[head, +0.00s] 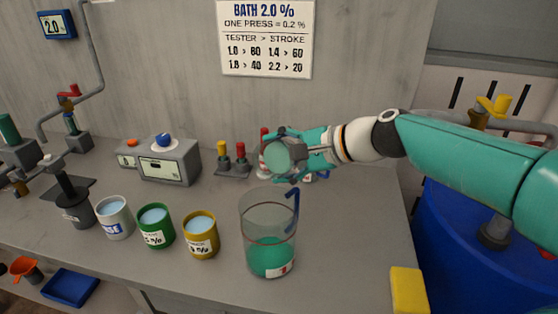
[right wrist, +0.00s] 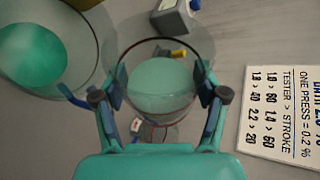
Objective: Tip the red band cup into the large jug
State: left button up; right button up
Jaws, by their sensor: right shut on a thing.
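The large jug (head: 262,215) stands upright on the bench, clear, with teal liquid in its lower part, a red line round its wall and a blue handle at its right. In the right wrist view the jug (right wrist: 92,20) is at the upper left. My right gripper (head: 290,155) is shut around a clear cup (head: 276,158) of teal liquid, held above and behind the jug, apparently tilted. The cup (right wrist: 160,52) sits between the fingers in the right wrist view. My left gripper is not in view.
A white cup (head: 115,232), a green cup (head: 155,240) and a yellow cup (head: 200,248) stand left of the jug. Behind are a grey box (head: 170,170) and a stand with red and yellow knobs (head: 233,170). A blue barrel (head: 455,250) is at right.

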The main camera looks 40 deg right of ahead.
jog(key=shift+s+a+r+n+t+h+b, duration=0.1)
jog(key=shift+r+n+t+h+b, duration=0.15)
jog(key=shift+b, duration=0.2)
jog(key=shift+a+r+n+t+h+b, duration=0.1)
jog(key=shift+n+t+h+b, duration=0.05)
jog(key=shift+n+b, duration=0.25)
jog(key=shift+s+a+f+n+t+h+b, duration=0.25)
jog(key=shift+f+n+t+h+b, duration=0.15)
jog(key=shift+b, duration=0.95)
jog(key=shift+s+a+r+n+t+b, duration=0.1)
jog(key=shift+a+r+n+t+b, duration=0.15)
jog(key=shift+r+n+t+b, duration=0.3)
jog(key=shift+h, duration=0.3)
